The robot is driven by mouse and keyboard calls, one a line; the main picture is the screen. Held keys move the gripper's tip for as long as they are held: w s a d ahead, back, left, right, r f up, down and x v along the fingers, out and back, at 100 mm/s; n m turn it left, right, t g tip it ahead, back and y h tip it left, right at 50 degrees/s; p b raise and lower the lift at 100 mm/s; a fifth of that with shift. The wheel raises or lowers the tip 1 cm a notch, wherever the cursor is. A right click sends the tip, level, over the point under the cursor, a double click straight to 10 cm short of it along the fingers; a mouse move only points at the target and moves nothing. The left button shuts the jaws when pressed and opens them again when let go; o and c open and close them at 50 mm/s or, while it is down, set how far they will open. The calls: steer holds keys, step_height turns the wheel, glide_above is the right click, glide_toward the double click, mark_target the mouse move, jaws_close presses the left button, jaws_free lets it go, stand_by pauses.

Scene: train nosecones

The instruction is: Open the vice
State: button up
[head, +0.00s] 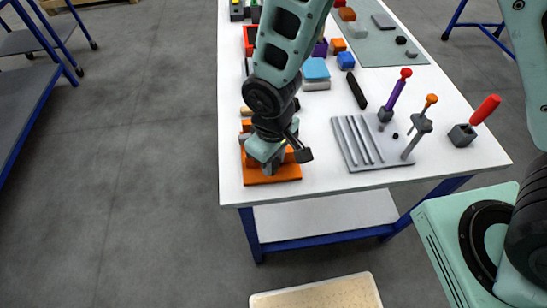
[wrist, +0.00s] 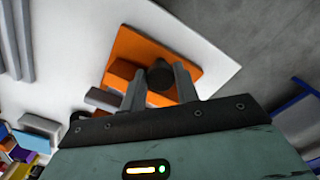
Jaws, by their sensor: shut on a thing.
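The orange vice (head: 287,174) sits at the near left corner of the white table in the head view, partly hidden by my arm. In the wrist view its orange base (wrist: 187,56) and a raised orange-brown block (wrist: 121,76) show. A dark round knob (wrist: 160,76) stands between my fingers. My gripper (wrist: 159,69) is shut on this knob, one grey finger on each side. In the head view my gripper (head: 266,160) points down over the vice, and its fingertips are hidden. How far apart the vice jaws are cannot be told.
A red-handled tool (head: 475,120) stands near the right edge. A blue block (head: 316,70) and a black bar (head: 356,90) lie behind. The table's front edge is close to the vice.

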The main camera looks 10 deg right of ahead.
steer(key=shift+w+a+r, duration=0.1)
steer(key=shift+w+a, duration=0.1)
steer(key=shift+w, duration=0.05)
stand_by(0.4)
steer(key=o, duration=1)
steer(key=shift+c, duration=0.2)
steer(key=shift+d, duration=0.1)
